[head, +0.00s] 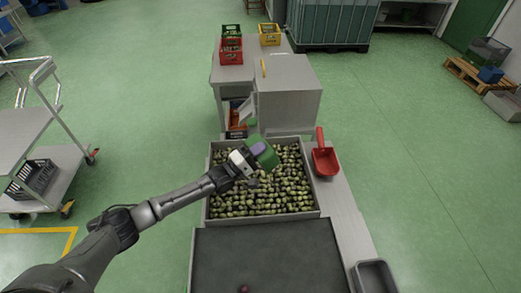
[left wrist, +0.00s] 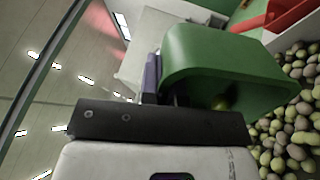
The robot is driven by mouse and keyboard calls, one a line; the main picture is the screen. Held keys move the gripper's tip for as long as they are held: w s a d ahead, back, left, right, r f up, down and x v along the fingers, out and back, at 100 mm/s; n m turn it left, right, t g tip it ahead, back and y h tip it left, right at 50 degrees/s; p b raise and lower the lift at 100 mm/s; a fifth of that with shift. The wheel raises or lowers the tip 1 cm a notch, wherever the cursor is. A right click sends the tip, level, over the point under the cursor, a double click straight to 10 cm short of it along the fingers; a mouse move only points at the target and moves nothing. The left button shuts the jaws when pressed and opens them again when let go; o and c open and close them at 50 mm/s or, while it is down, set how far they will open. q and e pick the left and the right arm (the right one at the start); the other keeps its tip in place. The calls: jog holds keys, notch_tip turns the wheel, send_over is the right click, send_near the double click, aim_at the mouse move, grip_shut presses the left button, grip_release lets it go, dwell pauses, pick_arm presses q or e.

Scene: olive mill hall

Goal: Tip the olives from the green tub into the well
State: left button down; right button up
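My left gripper (head: 247,158) reaches in from the left and is shut on the green tub (head: 268,157), holding it above the well. The tub looks tilted. In the left wrist view the green tub (left wrist: 225,60) fills the upper middle, beside a purple part (left wrist: 151,75) by the finger. An olive (left wrist: 221,104) shows in its dark opening; how many more are inside is hidden. The well (head: 262,218) is a shallow metal-rimmed box full of green and dark olives (head: 285,190). My right gripper is not in view.
A red scoop (head: 325,158) lies on the ledge right of the well. A grey box (head: 288,95) stands behind it. A dark belt (head: 265,255) lies in front, with one dark olive (head: 244,289). A grey tray (head: 375,277) sits at the lower right.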

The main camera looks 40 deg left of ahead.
pick_arm(q)
notch_tip(320, 180, up, 2)
jog(key=shift+f, duration=0.5)
jog(key=shift+a+r, duration=0.1)
jog(key=shift+r, duration=0.1)
jog(key=shift+f, duration=0.75)
dwell(0.6)
